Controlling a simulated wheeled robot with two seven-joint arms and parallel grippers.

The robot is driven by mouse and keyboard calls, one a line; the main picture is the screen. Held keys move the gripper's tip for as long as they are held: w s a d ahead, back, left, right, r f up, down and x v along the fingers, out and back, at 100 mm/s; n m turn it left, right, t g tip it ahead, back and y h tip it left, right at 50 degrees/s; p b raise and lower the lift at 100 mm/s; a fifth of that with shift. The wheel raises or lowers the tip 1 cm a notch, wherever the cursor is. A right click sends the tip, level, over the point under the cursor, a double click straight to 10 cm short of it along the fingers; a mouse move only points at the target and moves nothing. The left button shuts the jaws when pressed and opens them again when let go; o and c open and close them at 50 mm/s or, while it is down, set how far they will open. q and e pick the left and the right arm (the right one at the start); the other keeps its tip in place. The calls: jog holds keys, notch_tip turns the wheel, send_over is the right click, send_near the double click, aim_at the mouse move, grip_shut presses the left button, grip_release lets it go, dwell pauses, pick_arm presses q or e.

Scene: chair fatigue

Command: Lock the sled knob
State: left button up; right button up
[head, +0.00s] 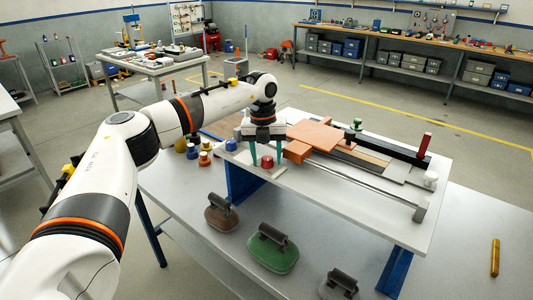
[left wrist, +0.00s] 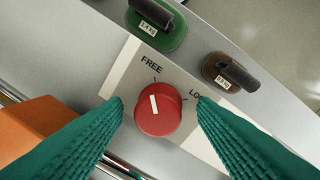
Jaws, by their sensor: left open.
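The red knob (left wrist: 158,112) sits on a white label plate (left wrist: 125,75) in the left wrist view. Its white line points up, nearer the FREE mark than the LOCK mark, whose word is partly hidden by a finger. My left gripper (left wrist: 159,103) is open, with one teal finger on each side of the knob and small gaps visible. In the head view the left gripper (head: 267,158) points down over the knob (head: 267,162) at the near left end of the raised bench. An orange sled block (head: 314,135) lies just right of it. My right gripper is out of view.
A brown weight (head: 221,212), a green weight (head: 272,249) and a grey-handled weight (head: 340,284) stand on the table (head: 450,260) in front. Small blue and yellow pieces (head: 192,151) stand left of the gripper. A red-handled post (head: 424,145) rises at the bench's right end.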

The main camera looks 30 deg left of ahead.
pick_arm(q)
jog(key=shift+c, duration=0.2)
jog(key=c, duration=0.9)
jog(key=shift+c, duration=0.2)
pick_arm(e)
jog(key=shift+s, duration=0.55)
pick_arm(q)
jog(key=m+p, duration=0.1)
jog(key=m, duration=0.2)
jog(key=shift+w+m, duration=0.1)
jog(key=shift+m, duration=0.3)
jog(key=m+p, duration=0.1)
jog(key=m, duration=0.3)
jog(key=shift+m+g, duration=0.3)
jog(key=m+p, duration=0.1)
jog(key=m, duration=0.3)
jog(key=shift+d+m, duration=0.1)
jog(key=shift+m, duration=0.2)
jog(key=m, duration=0.4)
jog(key=shift+w+m, duration=0.1)
jog(key=shift+m, duration=0.3)
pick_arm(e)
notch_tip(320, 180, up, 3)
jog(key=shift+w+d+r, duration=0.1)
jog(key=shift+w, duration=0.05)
pick_arm(q)
jog(key=shift+d, duration=0.1)
